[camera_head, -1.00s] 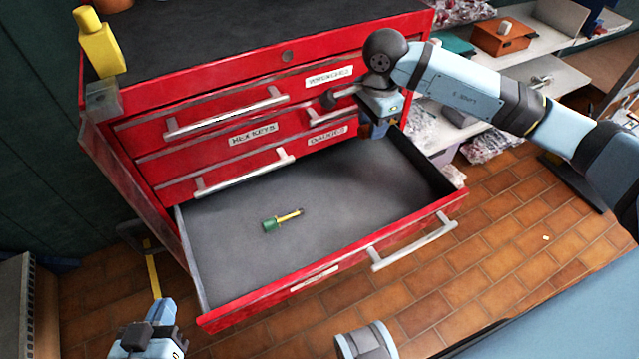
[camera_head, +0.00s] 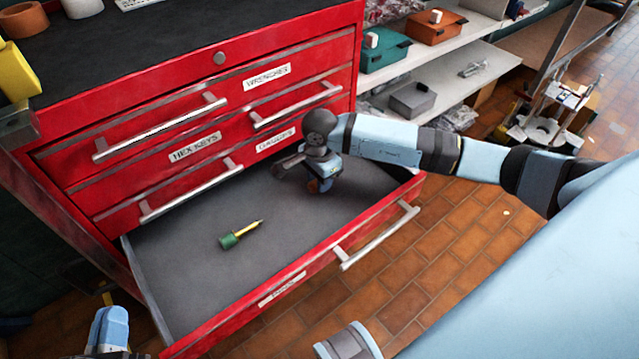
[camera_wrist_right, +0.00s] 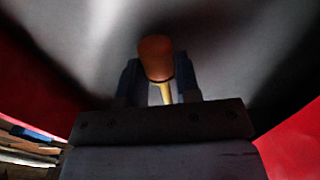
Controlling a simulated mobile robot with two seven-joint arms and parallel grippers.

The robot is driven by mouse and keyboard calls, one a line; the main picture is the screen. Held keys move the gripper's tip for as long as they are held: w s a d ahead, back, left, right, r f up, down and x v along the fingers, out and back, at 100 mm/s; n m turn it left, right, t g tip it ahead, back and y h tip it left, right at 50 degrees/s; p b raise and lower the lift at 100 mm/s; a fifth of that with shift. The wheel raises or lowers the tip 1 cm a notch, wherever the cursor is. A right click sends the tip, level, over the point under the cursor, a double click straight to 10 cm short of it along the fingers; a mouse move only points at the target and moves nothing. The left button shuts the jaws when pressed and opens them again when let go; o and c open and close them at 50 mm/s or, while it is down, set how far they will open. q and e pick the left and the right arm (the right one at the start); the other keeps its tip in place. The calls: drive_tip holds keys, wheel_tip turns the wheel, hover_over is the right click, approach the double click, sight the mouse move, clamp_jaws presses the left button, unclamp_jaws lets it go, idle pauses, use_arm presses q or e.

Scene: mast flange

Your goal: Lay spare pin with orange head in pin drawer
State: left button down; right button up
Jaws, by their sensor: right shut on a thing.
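The pin drawer (camera_head: 190,290) is the open bottom drawer of the red tool chest, with a label on its front. A pin with a green head (camera_head: 229,241) lies on its floor. My right gripper (camera_head: 322,186) is inside the drawer's outline near its back right, low over the floor. In the right wrist view it is shut on the spare pin with the orange head (camera_wrist_right: 156,60), whose yellow shank shows between the fingers. In the head view the held pin is mostly hidden. My left gripper (camera_head: 108,330) is at the bottom left, outside the drawer and partly cut off.
Closed drawers with metal handles (camera_head: 195,195) rise behind the open one. Shelves with a teal box (camera_head: 384,52) and an orange box (camera_head: 436,27) stand at the right. A yellow bottle (camera_head: 15,72) stands at the left. The drawer floor around the green-headed pin is clear.

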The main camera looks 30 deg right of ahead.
drive_tip(key=shift+f, duration=0.65)
use_arm(q)
drive_tip(key=shift+d+r, duration=0.1)
drive_tip(key=shift+r, duration=0.35)
use_arm(e)
drive_tip(key=o, duration=0.9)
drive_tip(key=shift+f, duration=0.1)
use_arm(q)
drive_tip(key=shift+s+r+t, duration=0.1)
drive_tip(key=shift+r+t, duration=0.05)
drive_tip(key=shift+t, duration=0.15)
use_arm(e)
drive_tip(key=shift+o, duration=0.2)
